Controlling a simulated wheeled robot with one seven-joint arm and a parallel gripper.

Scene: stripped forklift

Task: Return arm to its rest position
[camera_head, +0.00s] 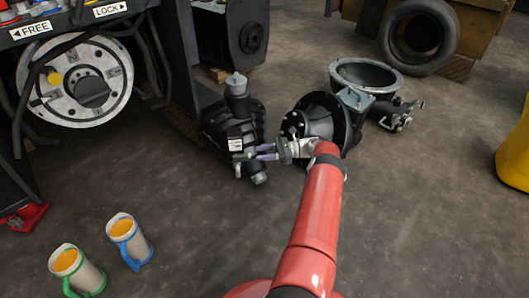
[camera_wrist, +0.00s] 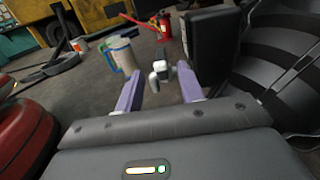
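My red arm reaches forward from the bottom of the head view, with my gripper (camera_head: 262,152) out over the floor in front of the black machine parts. In the wrist view my gripper (camera_wrist: 160,92) shows two purple fingers spread well apart. Nothing is held between them. A small grey and white fitting shows beyond the fingertips in that view; I cannot tell whether it touches them. The arm is stretched out.
A black motor part (camera_head: 232,128) lies just left of my gripper, and a black round housing (camera_head: 318,118) is close behind it. Two mugs, one green-handled (camera_head: 78,270) and one blue-handled (camera_head: 129,241), stand at lower left.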

